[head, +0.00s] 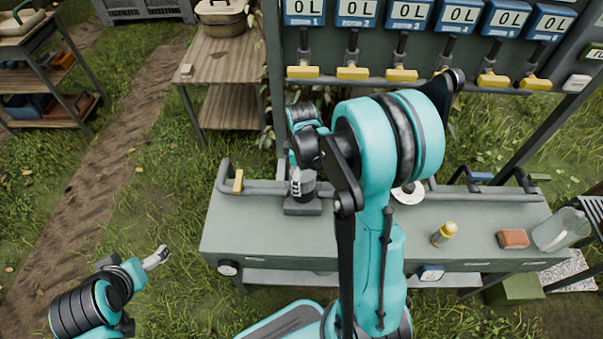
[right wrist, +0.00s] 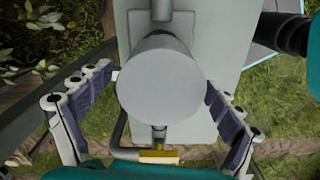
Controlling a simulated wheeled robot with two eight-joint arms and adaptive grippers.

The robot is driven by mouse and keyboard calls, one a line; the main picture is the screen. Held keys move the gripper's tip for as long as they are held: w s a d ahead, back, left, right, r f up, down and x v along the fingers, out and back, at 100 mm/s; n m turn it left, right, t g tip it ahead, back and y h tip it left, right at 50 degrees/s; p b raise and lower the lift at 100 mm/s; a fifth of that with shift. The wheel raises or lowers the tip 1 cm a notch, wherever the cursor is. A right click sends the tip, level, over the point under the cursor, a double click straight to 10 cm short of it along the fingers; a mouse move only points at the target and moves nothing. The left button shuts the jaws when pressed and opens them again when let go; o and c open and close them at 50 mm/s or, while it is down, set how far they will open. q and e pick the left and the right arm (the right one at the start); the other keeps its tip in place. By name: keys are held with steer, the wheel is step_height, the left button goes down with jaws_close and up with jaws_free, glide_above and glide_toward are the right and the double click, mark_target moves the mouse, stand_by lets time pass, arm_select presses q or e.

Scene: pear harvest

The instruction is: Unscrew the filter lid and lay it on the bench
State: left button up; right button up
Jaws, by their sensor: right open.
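The filter lid (right wrist: 160,80) shows in the right wrist view as a smooth grey disc seen from above. My right gripper (right wrist: 159,92) is open, with one finger on each side of the lid and gaps between them. In the head view my right gripper (head: 297,182) is over the dark filter housing (head: 303,207) at the bench's back left, and hides most of the lid. The bench (head: 270,238) has bare grey top in front of the housing. My left gripper (head: 156,258) is left of the bench, over grass; its finger spacing is unclear.
A pipe with a yellow lever (head: 238,181) runs along the back edge. A white disc (head: 408,194), a yellow-capped bottle (head: 444,234), a brown block (head: 513,239) and a clear jar (head: 561,230) stand on the right. Yellow taps (head: 353,73) hang behind.

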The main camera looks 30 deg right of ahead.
steer(key=c, duration=1.3)
steer(key=n, duration=0.3)
steer(key=shift+n+b, duration=0.3)
steer(key=n, duration=0.3)
steer(key=n+b, duration=0.1)
steer(key=n, duration=0.5)
steer(key=shift+r+n, duration=0.1)
steer(key=shift+n, duration=0.2)
steer(key=shift+w, duration=0.1)
steer(key=shift+r+p, duration=0.25)
steer(key=shift+p, duration=0.05)
steer(key=shift+r+p, duration=2.4)
steer(key=shift+r, duration=0.85)
